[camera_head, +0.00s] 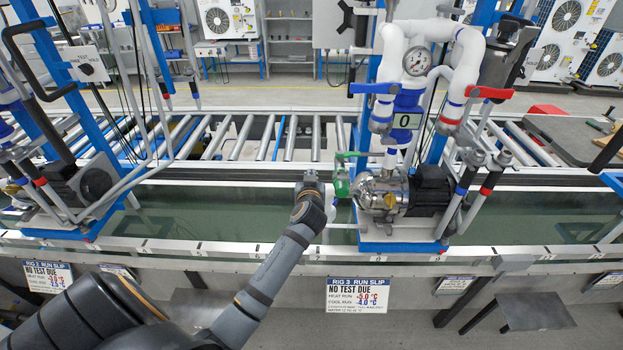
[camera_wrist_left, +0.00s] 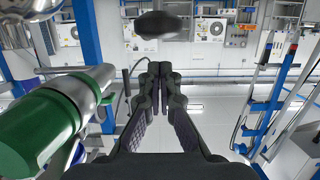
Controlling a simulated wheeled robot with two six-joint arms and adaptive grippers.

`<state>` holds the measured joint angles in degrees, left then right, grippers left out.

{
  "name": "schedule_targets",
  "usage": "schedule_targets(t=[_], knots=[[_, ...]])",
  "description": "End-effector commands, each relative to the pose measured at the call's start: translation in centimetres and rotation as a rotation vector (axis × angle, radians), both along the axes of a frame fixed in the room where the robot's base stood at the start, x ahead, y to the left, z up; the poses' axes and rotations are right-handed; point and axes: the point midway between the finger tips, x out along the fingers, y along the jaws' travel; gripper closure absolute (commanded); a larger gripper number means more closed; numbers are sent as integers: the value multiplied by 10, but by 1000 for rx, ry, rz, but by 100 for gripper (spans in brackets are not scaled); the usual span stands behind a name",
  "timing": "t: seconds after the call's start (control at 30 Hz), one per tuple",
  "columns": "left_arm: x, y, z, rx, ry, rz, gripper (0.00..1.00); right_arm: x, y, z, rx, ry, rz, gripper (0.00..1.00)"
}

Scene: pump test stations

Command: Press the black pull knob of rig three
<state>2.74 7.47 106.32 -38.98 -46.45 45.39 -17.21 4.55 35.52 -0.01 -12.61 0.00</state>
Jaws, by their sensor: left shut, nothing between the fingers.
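Rig three stands right of centre in the head view, above the hanging "RIG 3 RUN SLIP" (camera_head: 357,295). Its silver pump (camera_head: 381,193) has a black motor (camera_head: 430,187) on the right and a green fitting (camera_head: 341,178) on the left. My left gripper (camera_head: 311,179) is just left of that fitting. In the left wrist view its fingers (camera_wrist_left: 163,75) are shut and empty. A dark rounded knob-like shape (camera_wrist_left: 163,25) appears beyond the fingertips; whether it is the black pull knob, and whether it is touched, I cannot tell. My right gripper is out of view.
A green cylinder (camera_wrist_left: 45,130) is close to the fingers' left in the left wrist view. White pipes (camera_head: 465,65) with a gauge (camera_head: 417,61) rise above the pump. A roller conveyor (camera_head: 240,135) runs behind. Another rig's motor (camera_head: 85,185) stands at left.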

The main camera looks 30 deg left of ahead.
Motion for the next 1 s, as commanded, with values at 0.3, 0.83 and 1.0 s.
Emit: schedule_targets(t=[0.3,0.83,1.0], knots=[[0,-1,-23,1,-1,-2,100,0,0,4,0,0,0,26],[-1,-1,-56,0,-1,-1,100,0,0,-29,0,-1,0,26],[-1,-1,-69,0,0,0,100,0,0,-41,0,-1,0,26]])
